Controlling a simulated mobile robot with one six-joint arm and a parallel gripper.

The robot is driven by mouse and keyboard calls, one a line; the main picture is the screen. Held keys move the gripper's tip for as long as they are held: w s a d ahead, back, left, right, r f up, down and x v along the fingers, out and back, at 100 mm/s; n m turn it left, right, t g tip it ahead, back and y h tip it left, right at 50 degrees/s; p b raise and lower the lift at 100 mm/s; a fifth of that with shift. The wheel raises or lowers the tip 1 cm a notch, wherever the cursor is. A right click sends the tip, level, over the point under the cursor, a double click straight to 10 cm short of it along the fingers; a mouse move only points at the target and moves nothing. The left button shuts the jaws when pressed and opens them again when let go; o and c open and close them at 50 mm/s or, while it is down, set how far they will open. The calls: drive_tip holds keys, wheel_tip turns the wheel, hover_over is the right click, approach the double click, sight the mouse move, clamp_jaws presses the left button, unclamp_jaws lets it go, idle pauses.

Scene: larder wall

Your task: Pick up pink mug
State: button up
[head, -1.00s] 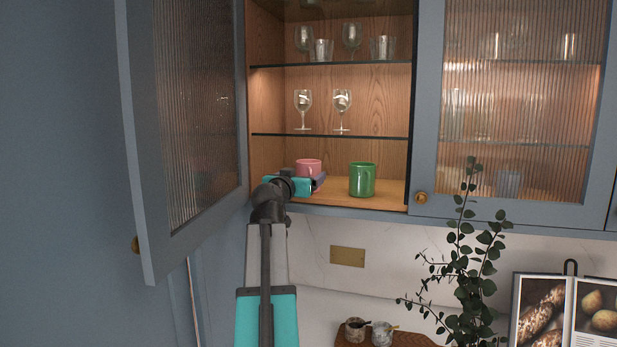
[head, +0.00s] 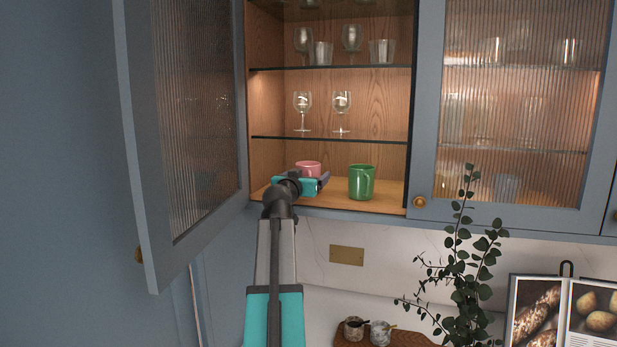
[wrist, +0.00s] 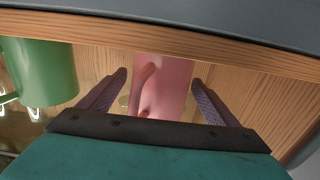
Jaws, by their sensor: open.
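The pink mug (head: 308,168) stands on the wooden bottom shelf of the open cabinet, left of the green mug. In the head view my gripper hides its lower part. My gripper (head: 312,181) is in front of it at the shelf's front. In the wrist view the pink mug (wrist: 165,85) shows between the two fingers of my gripper (wrist: 160,82), with its handle toward the left finger. The fingers are open and spread on either side of it. I cannot tell how far they reach along its sides.
The green mug (head: 362,182) stands close to the right on the same shelf; it also shows in the wrist view (wrist: 42,70). The open glass door (head: 190,120) is at the left. A glass shelf (head: 330,138) with wine glasses lies above. A plant (head: 465,260) stands below right.

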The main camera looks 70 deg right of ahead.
sight(305, 167)
drive_tip(key=shift+c, duration=0.3)
drive_tip(key=c, duration=1.3)
drive_tip(key=shift+r, duration=0.2)
drive_tip(key=shift+c, duration=0.2)
drive_tip(key=shift+d+r+b, duration=0.1)
drive_tip(key=shift+r+b, duration=1.05)
drive_tip(key=shift+r, duration=0.4)
drive_tip(key=s+a+b, duration=0.2)
drive_tip(key=s+a, duration=0.2)
drive_tip(key=a, duration=0.3)
drive_tip(key=s+a+r+b, duration=0.1)
drive_tip(key=s+a+b, duration=0.2)
drive_tip(key=a, duration=0.3)
drive_tip(key=shift+s+a+r, duration=0.3)
drive_tip(key=shift+s+a, duration=0.05)
drive_tip(key=shift+s, duration=0.4)
